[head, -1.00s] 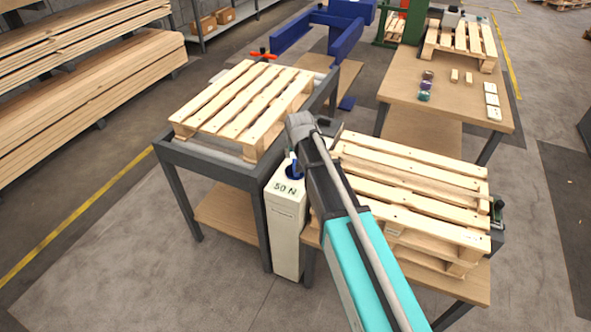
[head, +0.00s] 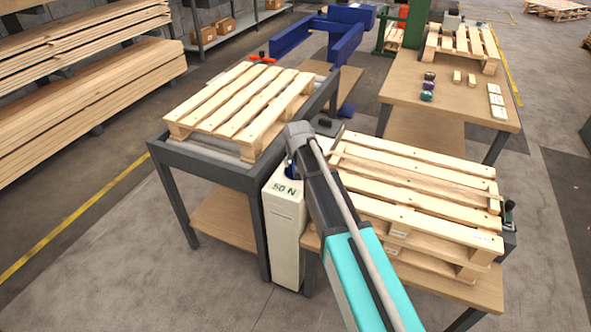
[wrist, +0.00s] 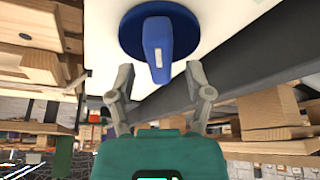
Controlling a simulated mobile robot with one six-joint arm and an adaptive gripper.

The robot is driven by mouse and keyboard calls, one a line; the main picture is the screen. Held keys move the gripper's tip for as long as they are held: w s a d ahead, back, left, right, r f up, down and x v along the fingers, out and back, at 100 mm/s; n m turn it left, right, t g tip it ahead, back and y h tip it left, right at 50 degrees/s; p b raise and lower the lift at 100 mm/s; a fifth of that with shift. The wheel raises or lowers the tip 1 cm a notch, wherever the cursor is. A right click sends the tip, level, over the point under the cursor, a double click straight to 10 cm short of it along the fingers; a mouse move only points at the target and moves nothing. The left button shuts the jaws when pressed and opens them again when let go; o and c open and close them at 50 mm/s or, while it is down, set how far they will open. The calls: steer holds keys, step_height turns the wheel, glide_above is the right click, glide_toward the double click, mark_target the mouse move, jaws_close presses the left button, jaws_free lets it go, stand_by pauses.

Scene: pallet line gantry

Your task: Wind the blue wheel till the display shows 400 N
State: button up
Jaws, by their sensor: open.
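The blue wheel (wrist: 185,35) shows in the wrist view at the top, a dark blue disc with a raised lighter blue grip (wrist: 157,42) across it, on a white face. My gripper (wrist: 160,82) is open, its two fingers apart on either side of the lower end of the grip; I cannot tell whether they touch it. In the head view the white column (head: 284,232) stands between two tables, and its display (head: 286,189) reads 50 N. My arm hides most of the wheel and the gripper there.
A pallet (head: 240,103) lies on the grey-framed table left of the column. Stacked pallets (head: 420,200) lie on the table at right, close beside my arm. A wooden bench (head: 455,100) with small items stands behind. Open floor lies in front at left.

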steer(key=shift+w+f+b, duration=0.25)
steer(key=shift+f+b, duration=0.2)
steer(key=shift+f, duration=0.2)
jaws_close()
